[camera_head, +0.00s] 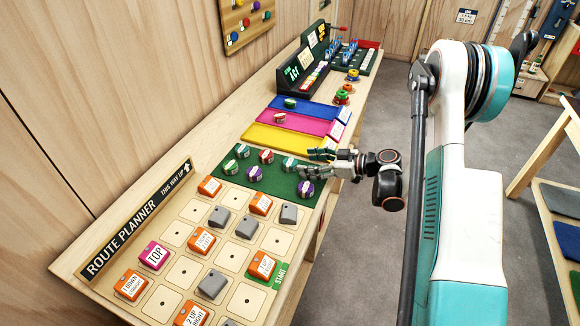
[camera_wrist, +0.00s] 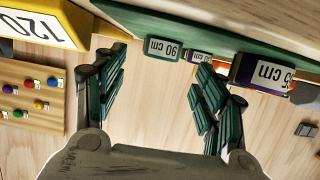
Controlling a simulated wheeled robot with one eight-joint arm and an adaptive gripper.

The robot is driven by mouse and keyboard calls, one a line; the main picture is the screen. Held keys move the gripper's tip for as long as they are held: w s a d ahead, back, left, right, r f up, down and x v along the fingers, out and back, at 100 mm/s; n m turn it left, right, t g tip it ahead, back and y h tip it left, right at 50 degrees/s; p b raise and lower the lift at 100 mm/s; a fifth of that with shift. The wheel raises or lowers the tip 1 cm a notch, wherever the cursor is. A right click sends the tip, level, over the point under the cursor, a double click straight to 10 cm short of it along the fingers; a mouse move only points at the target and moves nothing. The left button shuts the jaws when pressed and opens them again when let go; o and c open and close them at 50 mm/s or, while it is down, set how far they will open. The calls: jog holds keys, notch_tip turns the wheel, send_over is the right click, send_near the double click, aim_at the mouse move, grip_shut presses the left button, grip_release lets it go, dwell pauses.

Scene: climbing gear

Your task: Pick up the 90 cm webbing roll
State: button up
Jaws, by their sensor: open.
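The 90 cm webbing roll, its white label (camera_wrist: 162,49) facing me, is between and beyond my fingers in the wrist view. It appears to be the green roll at the green mat's right edge in the head view (camera_head: 290,164). My gripper (camera_head: 312,163) is open and empty, level with that edge, its fingers spread either side of the roll's line. The wrist view also shows the gripper (camera_wrist: 162,66); the fingertips look short of the roll. Most of the roll's body is hidden behind its label.
A purple roll (camera_head: 305,188) stands close to the near finger; its label ends in "5 cm" in the wrist view (camera_wrist: 262,72). Several other rolls share the green mat (camera_head: 276,183). A yellow mat (camera_head: 284,138) lies beyond. Route planner blocks fill the near table.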

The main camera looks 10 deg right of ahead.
aim_at(291, 162)
jog(key=b+x, duration=0.2)
jog(key=x, duration=0.3)
jog(key=shift+a, duration=0.15)
jog(key=c, duration=1.2)
